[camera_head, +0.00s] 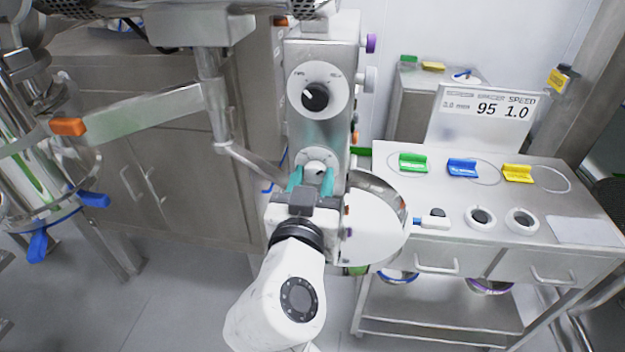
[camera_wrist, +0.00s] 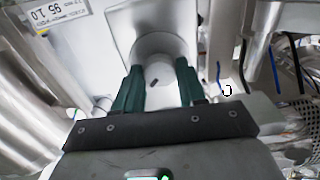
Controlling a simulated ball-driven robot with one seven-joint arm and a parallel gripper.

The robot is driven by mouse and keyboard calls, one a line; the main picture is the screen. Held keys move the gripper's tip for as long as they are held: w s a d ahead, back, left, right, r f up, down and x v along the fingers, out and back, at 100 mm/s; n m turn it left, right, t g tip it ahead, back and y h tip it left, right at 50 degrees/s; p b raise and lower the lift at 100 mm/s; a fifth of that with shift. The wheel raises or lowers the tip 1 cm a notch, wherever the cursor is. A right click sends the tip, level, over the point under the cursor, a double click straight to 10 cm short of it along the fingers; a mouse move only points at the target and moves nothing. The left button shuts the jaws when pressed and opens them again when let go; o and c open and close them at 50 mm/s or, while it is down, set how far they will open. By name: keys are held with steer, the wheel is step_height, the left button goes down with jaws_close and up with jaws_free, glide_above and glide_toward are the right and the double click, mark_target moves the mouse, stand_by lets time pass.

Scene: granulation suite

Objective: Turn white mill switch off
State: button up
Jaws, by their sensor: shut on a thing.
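The white mill switch (camera_head: 316,168) is a round white knob low on the front of the steel column. My gripper (camera_head: 311,180) has its two teal fingers on either side of this knob, shut on it. In the wrist view the white knob (camera_wrist: 160,72) sits between the teal fingers of my gripper (camera_wrist: 160,88), with a small dark mark on its face. The fingers hide part of the knob's sides in the head view, so its exact setting is hard to read.
A black dial (camera_head: 315,97) on a white plate is above on the same column. A steel bench (camera_head: 440,165) at right carries green, blue and yellow scoops and a display (camera_head: 487,108). A steel arm with an orange clip (camera_head: 69,127) and a vessel stand at left.

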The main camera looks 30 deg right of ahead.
steer(key=shift+n, duration=0.4)
steer(key=n+p, duration=0.1)
steer(key=n, duration=0.2)
steer(key=shift+n, duration=0.3)
steer(key=n+p, duration=0.2)
steer(key=n, duration=0.2)
steer(key=shift+r+n, duration=0.1)
steer(key=shift+n, duration=0.2)
steer(key=n+p, duration=0.3)
steer(key=n, duration=0.3)
steer(key=shift+p, duration=0.4)
steer(key=shift+n+p, duration=0.85)
steer(key=shift+n, duration=0.65)
steer(key=o, duration=1.1)
steer(key=shift+a, duration=0.1)
